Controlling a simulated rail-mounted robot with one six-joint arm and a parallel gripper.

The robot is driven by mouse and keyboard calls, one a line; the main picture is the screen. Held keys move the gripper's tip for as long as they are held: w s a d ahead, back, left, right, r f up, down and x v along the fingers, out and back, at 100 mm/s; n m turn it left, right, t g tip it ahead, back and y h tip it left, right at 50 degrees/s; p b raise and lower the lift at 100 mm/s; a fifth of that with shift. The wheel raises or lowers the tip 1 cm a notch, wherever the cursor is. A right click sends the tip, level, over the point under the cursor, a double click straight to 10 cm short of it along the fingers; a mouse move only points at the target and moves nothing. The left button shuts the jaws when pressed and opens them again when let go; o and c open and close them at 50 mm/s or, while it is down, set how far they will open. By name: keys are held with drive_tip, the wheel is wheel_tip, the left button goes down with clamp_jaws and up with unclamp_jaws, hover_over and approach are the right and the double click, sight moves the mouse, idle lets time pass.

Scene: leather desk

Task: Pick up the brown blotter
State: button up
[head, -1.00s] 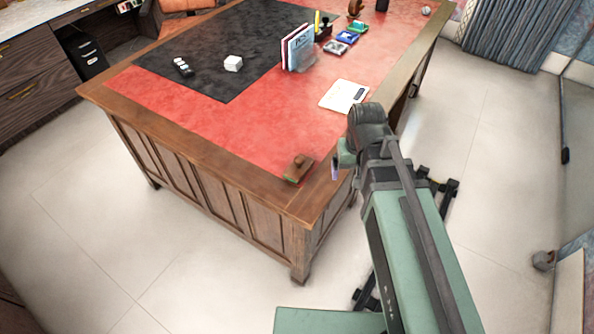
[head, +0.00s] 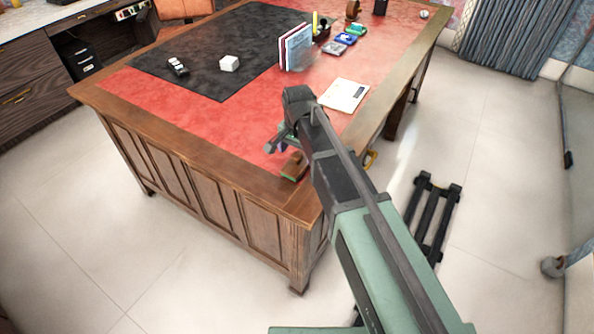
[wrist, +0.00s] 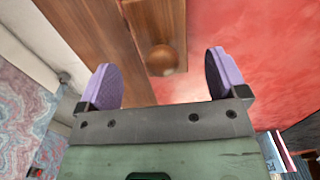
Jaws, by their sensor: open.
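The brown blotter (head: 292,166) is a small wooden block with a round knob, lying near the desk's front right corner. My arm partly covers it in the head view. In the wrist view the blotter (wrist: 157,22) is ahead of my gripper, its round knob lying between the lines of the two fingers. My gripper (wrist: 162,76) is open and empty, with purple finger pads well apart. In the head view my gripper (head: 279,143) appears just above and beside the blotter; contact is not visible.
The desk's wooden edge (head: 190,150) runs close by the blotter. A white pad (head: 343,95) lies behind it to the right. The red leather left of the blotter is clear.

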sight(297, 161)
wheel_tip(297, 161, down, 5)
drive_tip(key=b, duration=0.4)
drive_tip(key=shift+w+a+f, duration=0.1)
drive_tip(key=shift+r, duration=0.25)
drive_tip(key=shift+c, duration=0.4)
drive_tip(key=c, duration=1.1)
drive_tip(key=shift+o, duration=0.2)
drive_tip(key=shift+r, duration=0.15)
wheel_tip(297, 161, up, 20)
drive_tip(key=p, duration=2)
